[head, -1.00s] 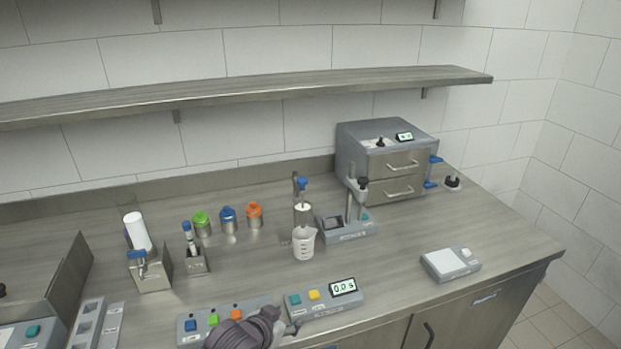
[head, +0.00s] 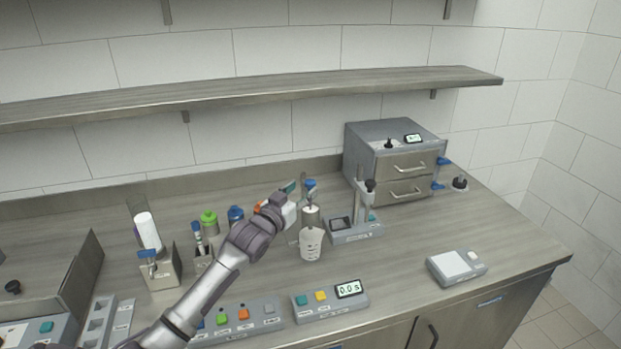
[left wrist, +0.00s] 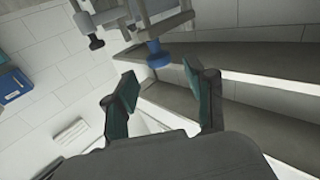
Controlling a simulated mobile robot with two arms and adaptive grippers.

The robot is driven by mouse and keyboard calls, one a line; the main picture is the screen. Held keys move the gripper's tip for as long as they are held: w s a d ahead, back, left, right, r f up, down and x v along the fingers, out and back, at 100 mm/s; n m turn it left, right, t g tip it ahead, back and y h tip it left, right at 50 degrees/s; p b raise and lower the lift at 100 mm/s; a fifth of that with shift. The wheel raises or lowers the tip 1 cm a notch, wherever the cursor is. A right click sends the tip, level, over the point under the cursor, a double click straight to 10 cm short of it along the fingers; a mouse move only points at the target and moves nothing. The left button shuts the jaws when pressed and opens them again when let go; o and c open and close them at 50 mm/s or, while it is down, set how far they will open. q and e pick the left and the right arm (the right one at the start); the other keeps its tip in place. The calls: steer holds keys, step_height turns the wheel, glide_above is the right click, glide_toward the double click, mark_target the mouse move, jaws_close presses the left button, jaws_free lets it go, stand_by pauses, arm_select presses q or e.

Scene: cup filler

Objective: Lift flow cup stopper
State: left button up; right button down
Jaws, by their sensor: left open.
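The flow cup stopper's blue knob (head: 310,184) stands on top of the metal flow cup (head: 311,216), above a white beaker (head: 312,244). My left gripper (head: 289,191) is just left of the knob, at about its height. In the left wrist view, the left gripper's (left wrist: 157,76) teal-padded fingers are spread and empty. The blue knob (left wrist: 159,54) lies between and just beyond the fingertips there; I cannot tell whether either finger touches it. My right gripper is in neither view.
A grey stand (head: 356,230) is just right of the cup. A drawer cabinet (head: 398,165) stands behind it. Green (head: 209,222) and blue (head: 236,215) jars stand left, partly near my arm. A timer box (head: 330,300) is in front.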

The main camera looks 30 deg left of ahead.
mark_target(308, 184)
arm_select(q)
steer(key=shift+w+a+p, duration=0.15)
steer(key=shift+w+p, duration=0.3)
steer(key=shift+w, duration=2.2)
steer(key=shift+c, duration=0.2)
jaws_close()
steer(key=shift+r, duration=0.1)
